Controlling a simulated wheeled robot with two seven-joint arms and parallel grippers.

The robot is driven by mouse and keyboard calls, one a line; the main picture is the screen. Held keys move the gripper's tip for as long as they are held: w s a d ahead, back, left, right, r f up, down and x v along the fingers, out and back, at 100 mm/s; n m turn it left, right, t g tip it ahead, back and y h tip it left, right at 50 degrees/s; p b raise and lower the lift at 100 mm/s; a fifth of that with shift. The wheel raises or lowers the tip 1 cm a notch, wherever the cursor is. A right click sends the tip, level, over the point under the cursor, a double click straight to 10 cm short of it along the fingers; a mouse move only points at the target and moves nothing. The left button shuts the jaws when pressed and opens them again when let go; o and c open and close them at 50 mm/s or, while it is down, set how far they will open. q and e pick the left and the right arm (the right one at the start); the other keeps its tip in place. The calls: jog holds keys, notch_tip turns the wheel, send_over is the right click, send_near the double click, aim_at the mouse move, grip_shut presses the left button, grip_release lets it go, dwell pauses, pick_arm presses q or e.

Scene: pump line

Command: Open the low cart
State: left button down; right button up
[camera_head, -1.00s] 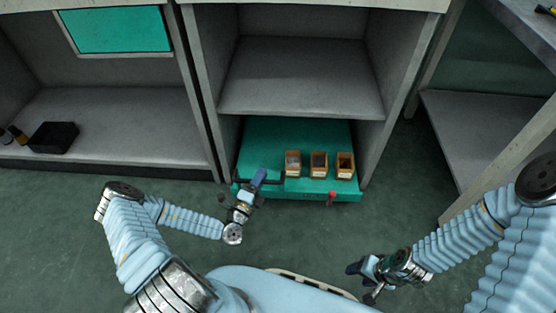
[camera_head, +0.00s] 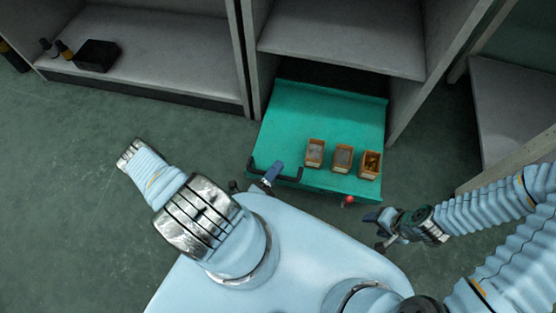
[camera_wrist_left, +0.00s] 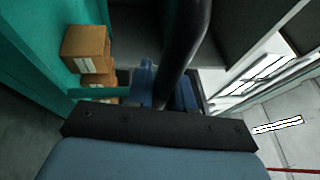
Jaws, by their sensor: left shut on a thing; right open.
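The low cart (camera_head: 325,110) is a teal flat platform, standing partly out from under the grey shelf unit. A black bar handle (camera_head: 290,178) is on its front left edge, and a red knob (camera_head: 348,201) is at its front right. My left gripper (camera_head: 270,176) is shut on the handle. In the left wrist view the black handle bar (camera_wrist_left: 185,45) runs between its blue fingers (camera_wrist_left: 165,88). My right gripper (camera_head: 376,230) is open and empty, just in front and right of the red knob. My left forearm is partly out of sight.
Three small brown boxes (camera_head: 343,157) stand in a row on the cart's front right. A shelf board (camera_head: 340,45) overhangs the cart's back, between upright side panels. A black bin (camera_head: 97,55) sits on the left shelf. The green floor (camera_head: 70,170) is clear at left.

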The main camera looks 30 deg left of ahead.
pick_arm(q)
jog(key=shift+s, duration=0.15)
jog(key=c, duration=1.1)
grip_release()
